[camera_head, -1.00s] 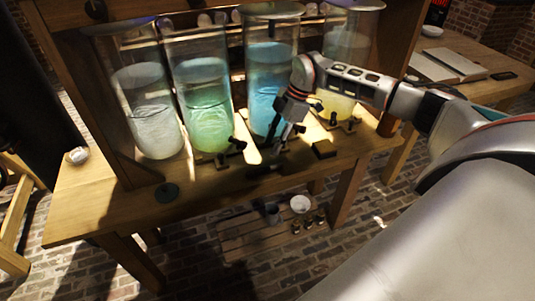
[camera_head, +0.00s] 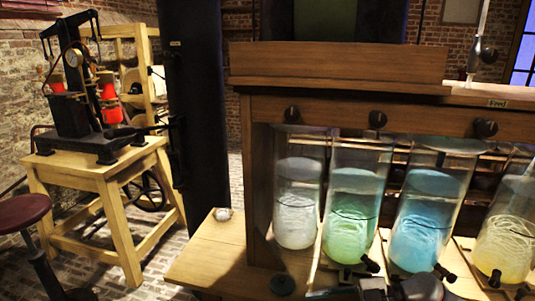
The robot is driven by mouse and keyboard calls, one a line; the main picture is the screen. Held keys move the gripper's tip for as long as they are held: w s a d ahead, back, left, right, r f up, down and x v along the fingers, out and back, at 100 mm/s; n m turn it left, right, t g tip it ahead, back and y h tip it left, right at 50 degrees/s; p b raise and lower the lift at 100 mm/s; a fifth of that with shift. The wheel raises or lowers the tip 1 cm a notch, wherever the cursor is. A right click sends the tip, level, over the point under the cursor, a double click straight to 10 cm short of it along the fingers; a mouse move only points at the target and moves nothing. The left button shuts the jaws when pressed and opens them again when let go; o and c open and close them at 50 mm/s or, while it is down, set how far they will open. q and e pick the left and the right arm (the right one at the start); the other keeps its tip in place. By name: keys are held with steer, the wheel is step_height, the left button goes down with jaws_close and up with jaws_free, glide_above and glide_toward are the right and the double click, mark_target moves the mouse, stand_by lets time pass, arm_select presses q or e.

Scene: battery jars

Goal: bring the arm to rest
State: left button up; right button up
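Four glass jars stand in a row in the wooden rack: one with whitish liquid (camera_head: 297,215), one with green (camera_head: 349,222), one with blue (camera_head: 422,228) and one with yellow (camera_head: 503,245) at the right edge. Small dark fittings (camera_head: 371,264) sit in front of the jars.
The wooden rack (camera_head: 340,64) has several dark knobs and a metal lever (camera_head: 486,54). A dark column (camera_head: 192,120) stands left of it. Further left are a wooden stand (camera_head: 105,180) with a black machine (camera_head: 80,105) and a dark red stool (camera_head: 22,212).

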steer(key=s+a+r+m+t+y, duration=0.1)
steer(key=s+a+m+t+y, duration=0.15)
steer(key=a+t, duration=0.2)
steer(key=s+d+f+m+t+h, duration=0.2)
steer(key=s+d+f+m+h, duration=0.4)
steer(key=f, duration=0.4)
steer(key=s+d+f+m+t+h, duration=0.1)
steer(key=s+d+f+m+h, duration=0.4)
steer(key=s+f, duration=0.5)
steer(key=f+m+h, duration=0.1)
steer(key=m+h, duration=0.1)
steer(key=shift+s+d+t+h, duration=0.25)
steer(key=shift+d+t+h, duration=0.1)
steer(key=shift+d, duration=0.05)
